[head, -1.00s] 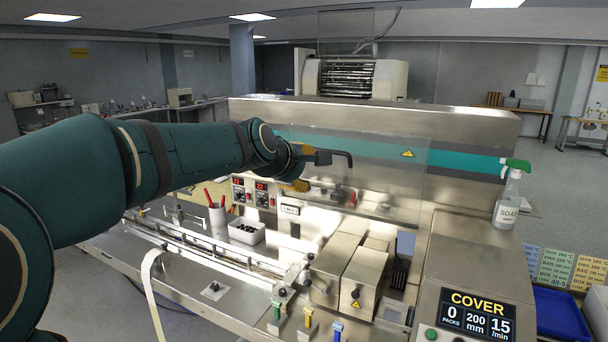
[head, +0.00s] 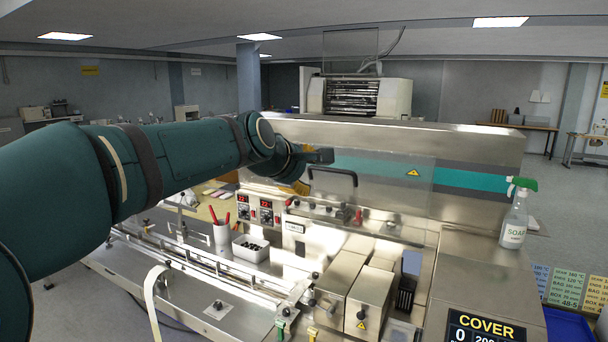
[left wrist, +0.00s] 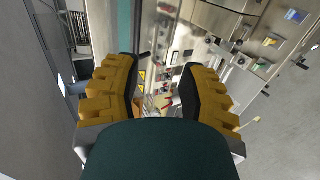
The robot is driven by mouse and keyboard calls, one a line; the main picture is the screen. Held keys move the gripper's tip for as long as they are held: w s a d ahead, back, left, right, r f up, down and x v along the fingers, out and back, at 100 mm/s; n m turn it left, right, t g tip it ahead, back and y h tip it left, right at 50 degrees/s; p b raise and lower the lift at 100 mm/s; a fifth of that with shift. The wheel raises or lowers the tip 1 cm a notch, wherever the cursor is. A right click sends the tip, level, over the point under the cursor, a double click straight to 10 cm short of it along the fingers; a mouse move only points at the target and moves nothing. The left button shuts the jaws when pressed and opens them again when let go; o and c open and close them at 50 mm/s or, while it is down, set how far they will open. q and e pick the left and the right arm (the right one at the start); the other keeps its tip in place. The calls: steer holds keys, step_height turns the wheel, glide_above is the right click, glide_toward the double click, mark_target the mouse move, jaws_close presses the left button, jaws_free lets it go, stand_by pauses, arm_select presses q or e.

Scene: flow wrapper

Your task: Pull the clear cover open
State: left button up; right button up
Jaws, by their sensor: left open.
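The clear cover (head: 385,190) is a see-through panel standing in front of the machine's steel back wall and teal band, with a yellow warning label on it. Its black bar handle (head: 345,171) is near the panel's left part. My left gripper (head: 312,171) is at the left end of the handle and partly hides it. The gap between finger and handle is hard to judge. In the left wrist view the two yellow fingers with black pads (left wrist: 160,92) are spread wide, with nothing gripped between them. My right gripper is not in view.
A soap spray bottle (head: 515,220) stands on the right housing above the COVER display (head: 482,328).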

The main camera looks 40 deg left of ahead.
arm_select(q)
steer(key=v, duration=1.2)
stand_by(0.6)
steer(key=w+f+m+g+h+b, duration=0.15)
steer(key=w+f, duration=0.35)
steer(key=f, duration=0.5)
steer(key=w+f+m+g+h+b, duration=0.15)
steer(key=w+f, duration=0.35)
steer(key=f, duration=0.5)
steer(key=w+d+f+m+g+h+b, duration=0.15)
steer(key=d+f, duration=0.35)
steer(key=f, duration=0.5)
steer(key=w+d+f+m+b, duration=0.1)
steer(key=d+f+m, duration=0.25)
steer(key=f, duration=0.75)
steer(key=w+d+f+m+g+h+b, duration=0.15)
steer(key=d+f, duration=0.35)
steer(key=f, duration=0.5)
steer(key=s+d+f+m+g+b, duration=0.1)
steer(key=s+d+f+m, duration=0.2)
steer(key=s+d+f, duration=0.2)
steer(key=s+d+f+m+g+b, duration=0.1)
steer(key=s+d+f, duration=0.4)
steer(key=f, duration=0.6)
steer(key=s+d+f+m+g+b, duration=0.2)
steer(key=s+d+f+m, duration=0.3)
steer(key=f, duration=0.4)
steer(key=shift+s+d+h, duration=0.3)
steer(key=shift+s+d, duration=0.1)
steer(key=shift+s, duration=0.3)
